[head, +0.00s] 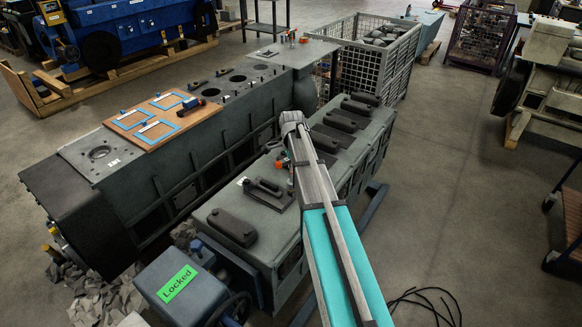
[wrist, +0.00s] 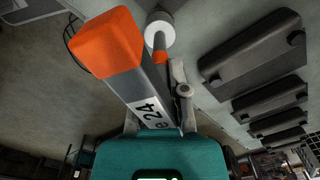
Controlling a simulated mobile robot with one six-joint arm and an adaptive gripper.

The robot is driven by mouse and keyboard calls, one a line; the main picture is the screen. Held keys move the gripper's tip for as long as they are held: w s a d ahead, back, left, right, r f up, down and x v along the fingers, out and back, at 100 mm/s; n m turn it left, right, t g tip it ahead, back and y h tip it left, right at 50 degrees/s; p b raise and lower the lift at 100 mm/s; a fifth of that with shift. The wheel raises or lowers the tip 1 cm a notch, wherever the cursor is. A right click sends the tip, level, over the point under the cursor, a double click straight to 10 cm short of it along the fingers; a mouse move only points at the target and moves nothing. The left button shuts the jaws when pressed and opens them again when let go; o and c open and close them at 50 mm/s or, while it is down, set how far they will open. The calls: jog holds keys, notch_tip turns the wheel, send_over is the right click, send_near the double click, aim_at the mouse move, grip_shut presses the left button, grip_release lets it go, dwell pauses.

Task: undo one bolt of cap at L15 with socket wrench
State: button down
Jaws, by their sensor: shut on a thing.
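My gripper (wrist: 178,100) is shut on the socket wrench (wrist: 150,98), a grey bar marked 24 with an orange end block. Beyond the fingers, a round pale socket-like end (wrist: 160,30) shows with an orange band below it, over the grey engine surface. In the head view, my arm hides most of the gripper; a small orange part (head: 278,164) shows beside it. A dark cap-like piece with a raised bar (head: 267,190) sits on the grey block, near a small white tag too small to read. Whether this is the L15 cap, and its bolts, I cannot tell.
Several dark covers (head: 232,228) line the block top and also show in the wrist view (wrist: 255,55). A brown board with blue-framed gaskets (head: 152,116) lies on the left engine. A green Locked sign (head: 176,283) is in front. Open floor lies to the right.

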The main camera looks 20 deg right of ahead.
jog(key=n, duration=0.4)
jog(key=shift+n, duration=0.3)
jog(key=n, duration=0.3)
jog(key=shift+n, duration=0.4)
jog(key=n, duration=0.8)
jog(key=shift+r, duration=0.1)
jog(key=n, duration=0.3)
jog(key=shift+n, duration=0.4)
jog(key=n, duration=0.3)
jog(key=shift+n, duration=0.3)
jog(key=n, duration=0.3)
jog(key=shift+n, duration=2.4)
